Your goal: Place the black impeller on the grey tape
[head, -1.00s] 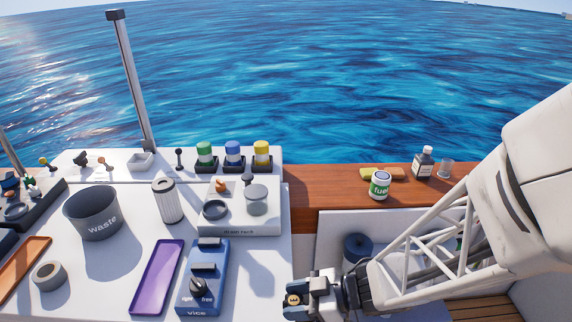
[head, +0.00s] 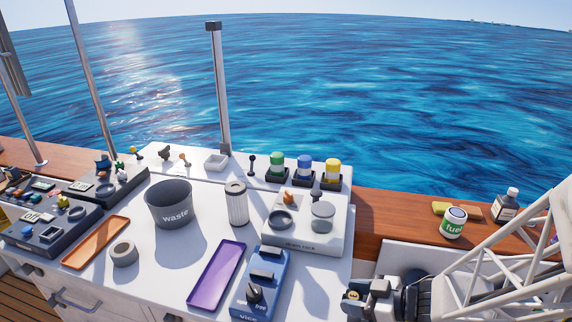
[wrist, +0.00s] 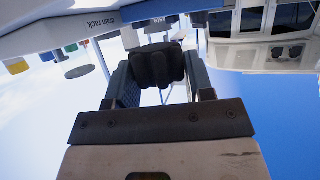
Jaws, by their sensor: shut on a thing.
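The grey tape (head: 123,253) is a roll lying flat on the white bench top, between the orange tray and the purple tray. My gripper (head: 358,296) is at the lower right in the head view, just off the bench's right side and far to the right of the tape. It is shut on the black impeller (head: 352,296), which shows a small brass-coloured centre. In the wrist view the dark, lobed impeller (wrist: 158,68) sits between the two fingers. Nothing shows on top of the tape.
Between gripper and tape stand the blue vice (head: 261,284) and purple tray (head: 216,275). The grey waste bin (head: 169,206) stands behind the tape and the orange tray (head: 96,243) lies left of it. A white filter (head: 236,203) and the drain rack (head: 305,238) are farther back.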

